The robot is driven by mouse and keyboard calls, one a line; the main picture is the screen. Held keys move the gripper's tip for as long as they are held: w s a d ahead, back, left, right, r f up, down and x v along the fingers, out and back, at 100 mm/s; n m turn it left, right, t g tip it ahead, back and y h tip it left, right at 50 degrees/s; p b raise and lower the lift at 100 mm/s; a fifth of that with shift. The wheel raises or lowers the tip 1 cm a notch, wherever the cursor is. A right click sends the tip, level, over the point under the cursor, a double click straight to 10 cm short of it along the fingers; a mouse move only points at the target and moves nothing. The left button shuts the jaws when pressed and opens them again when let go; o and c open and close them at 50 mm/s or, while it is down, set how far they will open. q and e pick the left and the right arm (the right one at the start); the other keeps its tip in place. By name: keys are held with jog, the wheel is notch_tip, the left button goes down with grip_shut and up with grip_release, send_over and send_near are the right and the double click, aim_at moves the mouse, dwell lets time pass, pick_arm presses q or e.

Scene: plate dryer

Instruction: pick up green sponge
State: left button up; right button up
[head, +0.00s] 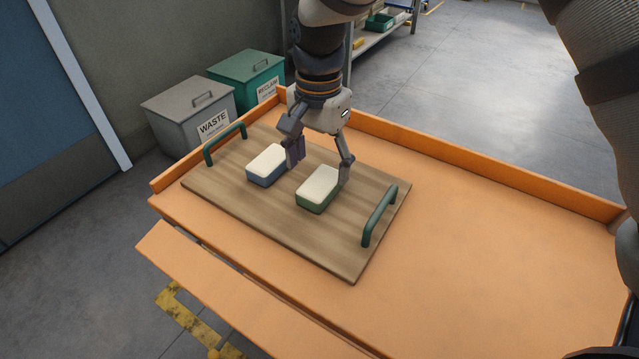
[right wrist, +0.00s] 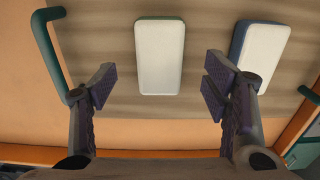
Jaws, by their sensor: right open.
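The green sponge (head: 317,203), with a white top and green lower part, lies on a wooden board (head: 250,213). My right gripper (head: 320,165) points down behind it, open and empty, its fingers at or just above the sponge's far end; exact contact cannot be told. In the right wrist view the sponge's white top (right wrist: 160,57) lies ahead of and between the two open fingers (right wrist: 159,92), with space on both sides. My left gripper does not show.
A blue sponge (head: 262,177) with a white top lies left of the green one, close to one finger. The board has green handles (head: 379,216) at its ends. It rests on an orange table (head: 440,230) with a raised rim; the table's right side is clear.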

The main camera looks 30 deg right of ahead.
aim_at(321, 181)
jog(key=f, duration=0.5)
jog(key=shift+w+d+f, duration=0.1)
jog(key=shift+d+f, duration=0.1)
jog(key=shift+f, duration=0.1)
jog(key=c, duration=1)
jog(key=shift+r, duration=0.1)
jog(key=shift+c, duration=0.2)
